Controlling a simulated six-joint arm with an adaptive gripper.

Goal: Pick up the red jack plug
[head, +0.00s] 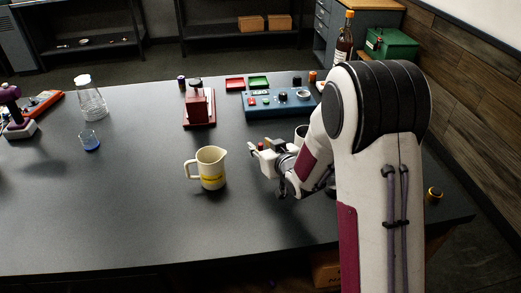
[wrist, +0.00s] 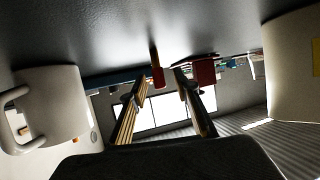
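In the wrist view, where the tabletop shows at the top, a slim red piece that looks like the red jack plug (wrist: 157,76) stands just beyond and between my fingertips. My gripper (wrist: 158,90) is open, with a finger on either side of the line to the plug and a clear gap between them. I see no contact with it. In the head view, my gripper (head: 258,150) is low over the table, right of the cream pitcher. A small red spot (head: 260,146) shows at its fingertips and may be the plug; most of it is hidden there.
The cream pitcher (head: 211,170) stands left of my gripper. A white mug (wrist: 50,105) stands on the other side, partly hidden by my arm in the head view. Behind are a dark red device (head: 199,105) and a blue control panel (head: 280,103). The table's front left is clear.

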